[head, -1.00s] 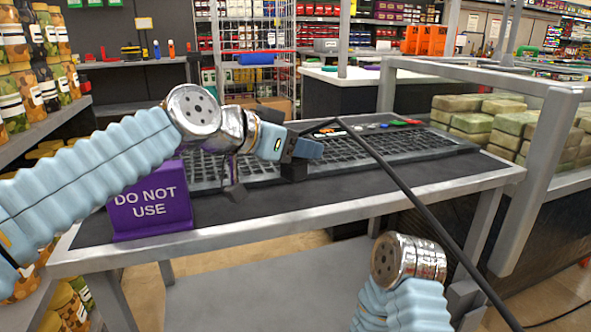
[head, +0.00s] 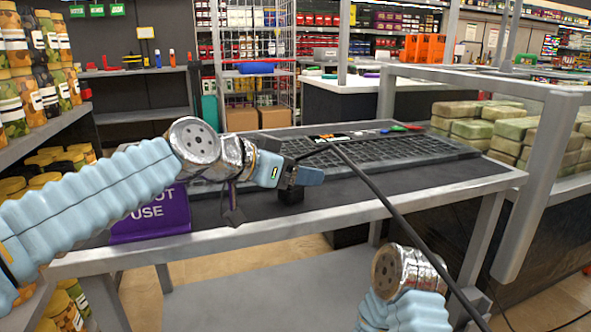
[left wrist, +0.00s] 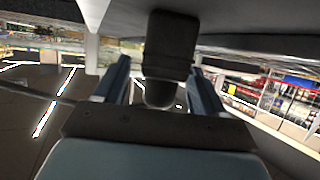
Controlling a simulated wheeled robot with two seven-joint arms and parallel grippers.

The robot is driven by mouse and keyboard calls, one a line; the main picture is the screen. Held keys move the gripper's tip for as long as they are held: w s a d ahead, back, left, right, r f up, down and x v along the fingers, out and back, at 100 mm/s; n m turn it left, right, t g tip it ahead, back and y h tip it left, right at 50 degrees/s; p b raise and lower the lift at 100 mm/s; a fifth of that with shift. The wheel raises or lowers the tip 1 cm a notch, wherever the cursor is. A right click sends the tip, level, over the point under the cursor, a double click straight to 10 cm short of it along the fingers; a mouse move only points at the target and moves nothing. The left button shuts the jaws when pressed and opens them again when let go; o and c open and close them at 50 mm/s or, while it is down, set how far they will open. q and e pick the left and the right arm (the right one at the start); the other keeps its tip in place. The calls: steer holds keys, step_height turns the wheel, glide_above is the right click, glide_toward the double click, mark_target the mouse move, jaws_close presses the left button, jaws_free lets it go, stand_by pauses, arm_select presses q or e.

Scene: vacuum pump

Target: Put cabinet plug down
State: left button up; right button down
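My left gripper (head: 308,176) reaches in from the left, low over the dark table top. The cabinet plug (head: 291,194) is a small black block at its fingers, close to the table surface; I cannot tell whether it touches. A black cable (head: 392,212) runs from near the gripper to the lower right. A narrow gap shows beside the left finger. My right wrist is at the lower right; its fingers are out of view.
The grey-framed table (head: 350,209) carries a long black grid rack (head: 400,150) along its back. A purple sign (head: 150,222) stands at the left, partly behind my left arm. A grey frame post (head: 537,185) rises at the right. The front right table top is clear.

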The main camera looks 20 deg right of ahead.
arm_select(q)
steer(key=shift+r, duration=0.1)
steer(key=shift+a+r, duration=0.15)
steer(key=v, duration=1.1)
steer(key=shift+s+a+b, duration=0.25)
steer(key=shift+a+b, duration=0.05)
steer(key=shift+b, duration=0.05)
